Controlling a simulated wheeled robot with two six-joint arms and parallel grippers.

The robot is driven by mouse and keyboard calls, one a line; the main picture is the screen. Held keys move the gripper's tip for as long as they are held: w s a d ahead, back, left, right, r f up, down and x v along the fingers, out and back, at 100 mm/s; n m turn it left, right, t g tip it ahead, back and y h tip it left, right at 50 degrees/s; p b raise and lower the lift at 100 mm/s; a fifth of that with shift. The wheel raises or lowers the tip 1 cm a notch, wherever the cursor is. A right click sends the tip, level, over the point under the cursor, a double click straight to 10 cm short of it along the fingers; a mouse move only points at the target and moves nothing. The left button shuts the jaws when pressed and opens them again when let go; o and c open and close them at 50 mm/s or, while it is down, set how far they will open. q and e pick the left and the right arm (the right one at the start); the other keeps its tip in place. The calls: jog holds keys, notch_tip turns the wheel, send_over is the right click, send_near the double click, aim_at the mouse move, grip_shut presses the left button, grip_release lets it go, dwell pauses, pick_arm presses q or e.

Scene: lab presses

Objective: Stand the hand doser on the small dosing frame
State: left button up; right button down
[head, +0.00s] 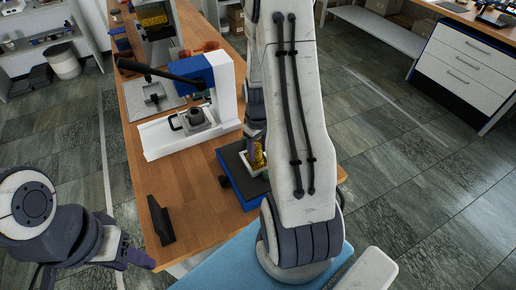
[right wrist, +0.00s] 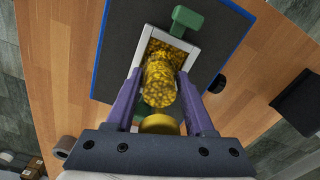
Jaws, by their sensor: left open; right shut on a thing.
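The hand doser (right wrist: 160,85), a clear cylinder filled with yellow grains with a yellow end (right wrist: 160,124), is between the purple fingers of my right gripper (right wrist: 164,82), which is shut on it. Beyond it in the right wrist view is a pale rectangular frame (right wrist: 187,48) with yellow grains inside and a green part (right wrist: 193,20); I take it for the small dosing frame. I cannot tell whether doser and frame touch. In the head view my right arm hides much of this; some yellow of the doser (head: 257,153) shows. My left gripper (head: 132,257) is open and empty at lower left.
The frame is on a dark mat with blue edges (right wrist: 116,58), also in the head view (head: 230,165). A black piece (head: 160,219) is near the left edge. Bare wood (head: 190,195) lies between.

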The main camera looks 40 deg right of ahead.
jog(key=shift+c, duration=0.9)
grip_release()
notch_tip(320, 180, up, 10)
jog(key=shift+r+b, duration=0.25)
jog(key=shift+b, duration=0.45)
jog(key=s+a+r+n, duration=0.1)
jog(key=a+r+n, duration=0.1)
jog(key=a, duration=0.8)
jog(key=s+a+r+n, duration=0.1)
jog(key=s+a+r, duration=0.1)
jog(key=a, duration=0.9)
jog(key=s+a+n+y+b, duration=0.1)
jog(key=s+a+n, duration=0.2)
jog(key=s+a, duration=0.6)
jog(key=s+r, duration=0.1)
jog(key=s, duration=0.2)
jog(key=shift+s+a, duration=0.35)
jog(key=shift+a, duration=0.05)
